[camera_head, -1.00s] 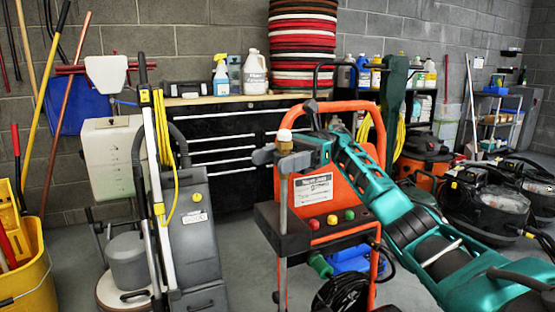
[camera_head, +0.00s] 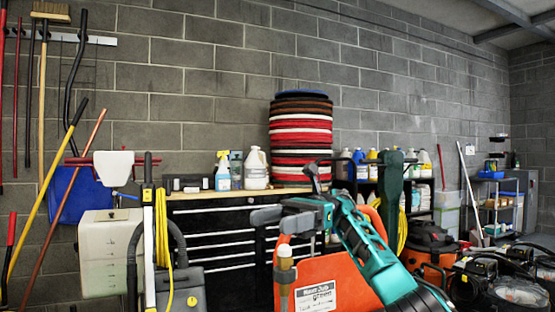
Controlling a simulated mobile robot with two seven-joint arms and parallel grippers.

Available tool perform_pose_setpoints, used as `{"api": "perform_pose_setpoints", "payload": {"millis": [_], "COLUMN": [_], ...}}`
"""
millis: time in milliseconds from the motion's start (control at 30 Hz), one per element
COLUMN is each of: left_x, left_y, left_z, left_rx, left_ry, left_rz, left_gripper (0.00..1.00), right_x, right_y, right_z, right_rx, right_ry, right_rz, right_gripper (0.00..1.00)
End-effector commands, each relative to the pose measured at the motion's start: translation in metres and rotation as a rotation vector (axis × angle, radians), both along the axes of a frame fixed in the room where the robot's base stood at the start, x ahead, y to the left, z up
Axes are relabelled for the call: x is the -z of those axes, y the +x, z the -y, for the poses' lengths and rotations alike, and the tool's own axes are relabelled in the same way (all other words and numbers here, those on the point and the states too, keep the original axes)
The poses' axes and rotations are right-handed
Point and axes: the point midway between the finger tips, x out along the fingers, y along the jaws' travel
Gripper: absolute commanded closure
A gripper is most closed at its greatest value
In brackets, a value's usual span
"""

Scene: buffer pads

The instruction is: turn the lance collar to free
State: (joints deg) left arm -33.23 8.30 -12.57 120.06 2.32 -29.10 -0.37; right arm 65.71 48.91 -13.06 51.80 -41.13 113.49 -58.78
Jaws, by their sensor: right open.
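The lance (camera_head: 285,292) stands upright at the left front of an orange pressure washer (camera_head: 340,270). Its collar (camera_head: 285,262) is a brass-coloured band near the top, under a pale cap. My right gripper (camera_head: 288,196) comes in on a teal arm from the lower right. Its dark fingers are spread apart and empty, above the collar in the picture and clear of it. The collar's markings are too small to read. My left gripper is not in view.
A black tool chest (camera_head: 215,240) with bottles and a stack of red pads (camera_head: 300,140) stands behind. A grey machine with a yellow cord (camera_head: 162,240) is to the left. Black and orange vacuums (camera_head: 430,250) crowd the right.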

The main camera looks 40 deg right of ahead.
Motion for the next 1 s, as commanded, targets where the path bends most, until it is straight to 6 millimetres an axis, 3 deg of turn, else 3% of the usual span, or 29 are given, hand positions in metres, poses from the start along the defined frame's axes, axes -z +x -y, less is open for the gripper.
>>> {"api": "perform_pose_setpoints", "payload": {"millis": [33, 200, 400, 600, 1000], "left_x": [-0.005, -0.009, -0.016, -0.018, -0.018], "left_y": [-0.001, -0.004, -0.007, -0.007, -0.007], "left_z": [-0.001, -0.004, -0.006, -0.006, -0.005], "left_rx": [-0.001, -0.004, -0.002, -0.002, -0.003], "left_ry": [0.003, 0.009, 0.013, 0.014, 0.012], "left_rz": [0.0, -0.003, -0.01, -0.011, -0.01], "left_gripper": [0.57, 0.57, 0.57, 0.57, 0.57], "right_x": [-0.019, -0.058, -0.088, -0.097, -0.097], "right_y": [0.0, 0.0, 0.0, 0.0, 0.0], "right_z": [0.0, 0.0, 0.0, 0.0, 0.0], "right_rx": [-0.001, -0.001, -0.001, -0.001, -0.001], "right_ry": [0.0, 0.0, 0.001, 0.0, 0.0], "right_rz": [0.006, 0.004, 0.001, -0.001, -0.001], "right_gripper": [0.31, 0.31, 0.31, 0.31, 0.31]}}
